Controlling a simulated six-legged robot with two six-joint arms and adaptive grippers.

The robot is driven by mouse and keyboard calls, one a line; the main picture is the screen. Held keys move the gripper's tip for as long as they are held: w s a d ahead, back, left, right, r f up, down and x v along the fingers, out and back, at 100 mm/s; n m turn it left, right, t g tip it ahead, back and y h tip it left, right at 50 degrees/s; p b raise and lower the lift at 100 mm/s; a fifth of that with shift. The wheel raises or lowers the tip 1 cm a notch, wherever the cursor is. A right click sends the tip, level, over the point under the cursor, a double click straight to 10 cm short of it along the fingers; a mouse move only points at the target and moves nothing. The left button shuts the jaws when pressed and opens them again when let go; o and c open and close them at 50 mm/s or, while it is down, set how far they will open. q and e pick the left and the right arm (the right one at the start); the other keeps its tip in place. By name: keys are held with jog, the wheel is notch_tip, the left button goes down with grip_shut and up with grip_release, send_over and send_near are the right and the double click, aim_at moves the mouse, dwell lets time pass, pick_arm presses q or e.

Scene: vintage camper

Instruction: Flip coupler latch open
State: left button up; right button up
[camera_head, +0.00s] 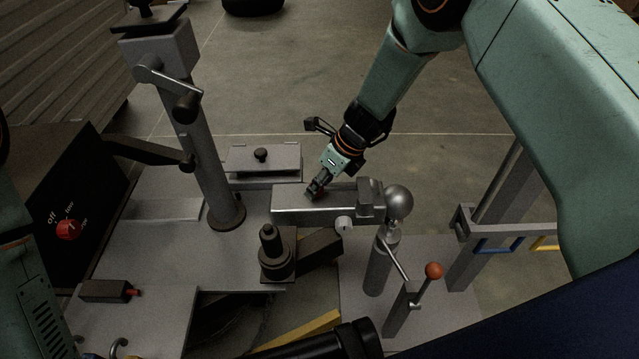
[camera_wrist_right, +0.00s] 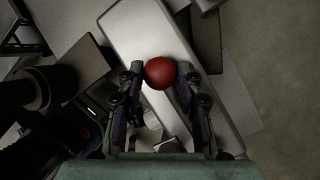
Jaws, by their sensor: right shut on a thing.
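The coupler (camera_head: 290,205) is a long grey metal block in the head view, with its right end by a round hitch ball (camera_head: 398,200). My right gripper (camera_head: 315,188) reaches down from above onto the coupler's top. In the right wrist view, a red ball knob (camera_wrist_right: 160,73), which looks like the latch handle's end, sits between the fingertips of this gripper (camera_wrist_right: 160,78). The fingers are shut on it, one on each side. The latch lever under the knob is hidden, so its angle cannot be told.
A grey jack post (camera_head: 205,150) with a crank stands to the left. A black panel (camera_head: 85,190) with a red knob is further left. A lever with an orange ball (camera_head: 433,270) stands right of the coupler. Open floor (camera_head: 290,65) lies behind.

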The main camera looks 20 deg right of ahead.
grip_shut()
